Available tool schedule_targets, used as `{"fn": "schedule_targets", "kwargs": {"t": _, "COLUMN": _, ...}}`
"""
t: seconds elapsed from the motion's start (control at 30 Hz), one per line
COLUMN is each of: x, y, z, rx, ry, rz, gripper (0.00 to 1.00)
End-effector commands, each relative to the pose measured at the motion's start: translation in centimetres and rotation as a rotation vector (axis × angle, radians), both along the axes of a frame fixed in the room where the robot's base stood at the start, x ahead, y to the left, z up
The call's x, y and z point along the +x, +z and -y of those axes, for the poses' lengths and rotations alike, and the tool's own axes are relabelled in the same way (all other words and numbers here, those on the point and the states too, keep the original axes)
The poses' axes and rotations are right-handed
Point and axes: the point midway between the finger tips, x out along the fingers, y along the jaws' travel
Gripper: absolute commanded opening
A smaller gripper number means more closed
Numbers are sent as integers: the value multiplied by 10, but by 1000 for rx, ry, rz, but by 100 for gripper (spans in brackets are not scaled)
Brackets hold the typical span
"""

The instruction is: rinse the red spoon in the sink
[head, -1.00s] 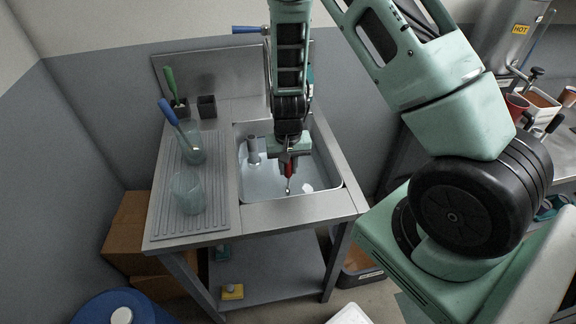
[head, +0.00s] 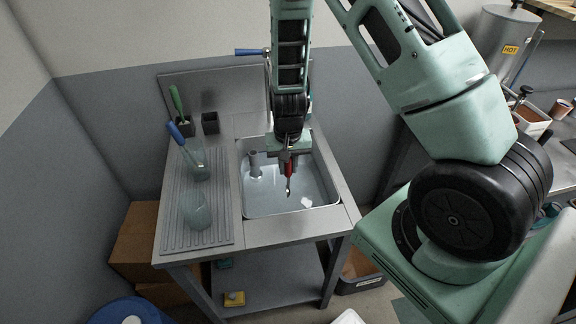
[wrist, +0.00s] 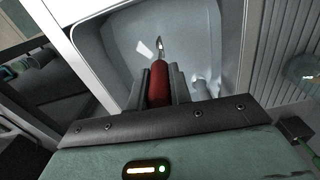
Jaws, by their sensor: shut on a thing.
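The red spoon (head: 288,170) is held in my gripper (head: 288,158), which is shut on its red handle. The spoon points down over the sink (head: 262,203), with its metal bowl end lowest. In the wrist view the red handle (wrist: 159,84) sits between my two dark fingers (wrist: 158,88), and the metal tip extends into the sink basin (wrist: 195,30). I cannot tell whether the tip touches water or the sink floor. A grey upright piece (head: 255,163) stands in the basin's left back part.
A yellow item (head: 234,298) lies on the lower shelf.

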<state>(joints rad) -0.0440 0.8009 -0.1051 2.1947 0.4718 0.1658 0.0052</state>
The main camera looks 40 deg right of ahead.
Motion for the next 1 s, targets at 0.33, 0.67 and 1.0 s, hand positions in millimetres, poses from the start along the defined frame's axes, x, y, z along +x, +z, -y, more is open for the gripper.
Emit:
{"fn": "schedule_targets", "kwargs": {"t": 0.33, "x": 0, "y": 30, "z": 0, "rx": 0, "ry": 0, "rz": 1, "gripper": 0}}
{"fn": "schedule_targets", "kwargs": {"t": 0.67, "x": 0, "y": 53, "z": 0, "rx": 0, "ry": 0, "rz": 1, "gripper": 0}}
{"fn": "schedule_targets", "kwargs": {"t": 1.0, "x": 0, "y": 52, "z": 0, "rx": 0, "ry": 0, "rz": 0, "gripper": 0}}
